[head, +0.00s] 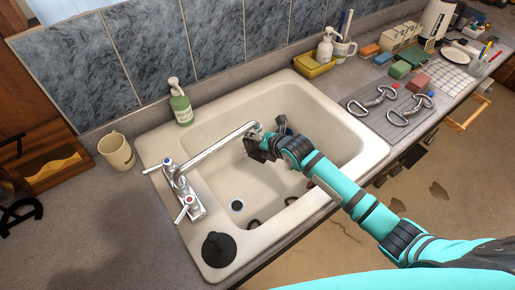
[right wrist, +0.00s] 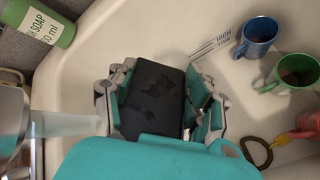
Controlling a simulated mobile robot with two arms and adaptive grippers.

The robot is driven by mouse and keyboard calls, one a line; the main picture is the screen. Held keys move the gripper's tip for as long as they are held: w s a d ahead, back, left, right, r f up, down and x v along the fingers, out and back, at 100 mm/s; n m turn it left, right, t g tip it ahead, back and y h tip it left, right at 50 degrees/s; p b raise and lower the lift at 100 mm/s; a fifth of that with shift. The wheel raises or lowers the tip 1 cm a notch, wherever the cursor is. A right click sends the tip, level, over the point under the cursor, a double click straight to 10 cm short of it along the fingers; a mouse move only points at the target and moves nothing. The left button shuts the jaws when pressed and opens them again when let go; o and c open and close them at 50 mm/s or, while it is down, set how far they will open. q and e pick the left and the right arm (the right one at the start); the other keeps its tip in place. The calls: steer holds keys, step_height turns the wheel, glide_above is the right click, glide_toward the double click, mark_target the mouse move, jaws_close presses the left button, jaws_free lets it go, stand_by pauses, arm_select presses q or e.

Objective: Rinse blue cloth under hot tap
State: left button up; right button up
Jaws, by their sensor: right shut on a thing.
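My right gripper (head: 262,148) is over the sink basin (head: 300,105), close to the end of the tap spout (head: 225,142). In the right wrist view it is shut on a dark, flat rectangular thing (right wrist: 153,98) with darker blotches. This looks black rather than blue, and I cannot tell whether it is the cloth. A pale translucent column (right wrist: 68,125), apparently water, shows beside the gripper below the spout (right wrist: 14,125). The tap has a red-marked handle (head: 188,205) and a blue-marked handle (head: 160,166). My left gripper is not in view.
A blue mug (right wrist: 258,38) and a green mug (right wrist: 293,75) stand in the basin. Metal bits (head: 405,108) lie on the draining area to the right.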

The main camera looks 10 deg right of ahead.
steer(key=shift+s+d+p, duration=0.3)
steer(key=shift+s+p, duration=0.2)
steer(key=shift+s, duration=0.2)
steer(key=shift+s+d+p, duration=0.25)
steer(key=shift+s+p, duration=0.2)
steer(key=shift+s, duration=0.25)
steer(key=shift+w+a, duration=0.1)
steer(key=shift+w, duration=0.15)
steer(key=shift+w+a+b, duration=0.25)
steer(key=shift+w+b, duration=0.15)
steer(key=shift+w, duration=0.2)
steer(key=s+d+p, duration=0.2)
steer(key=s+d, duration=0.2)
steer(key=d, duration=0.5)
stand_by(0.6)
